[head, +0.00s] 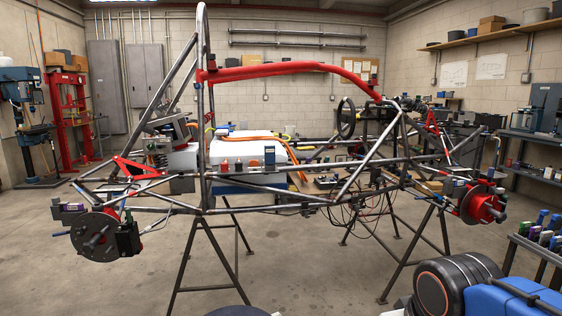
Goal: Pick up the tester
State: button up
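I cannot single out the tester for certain in the head view. Several small dark, blue, green and purple devices (541,238) stand on a rack at the right edge, too small to identify. My gripper is not in view.
A tube chassis (290,70) with a red upper bar rests on dark trestles (236,250) across the middle. Black tyres (440,290) and a blue case (510,300) fill the lower right. A red press (72,110) stands back left. The floor at front left (60,285) is clear.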

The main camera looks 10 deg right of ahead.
aim_at(269, 150)
jog(key=l+u, duration=0.4)
jog(key=l, duration=1.25)
jog(key=i+l+u, duration=0.25)
jog(key=i+l, duration=0.2)
jog(key=l, duration=0.15)
jog(key=i+l+u, duration=0.15)
jog(key=l, duration=0.2)
jog(key=i+l+u, duration=0.15)
jog(key=i+l, duration=0.1)
jog(key=l, duration=0.1)
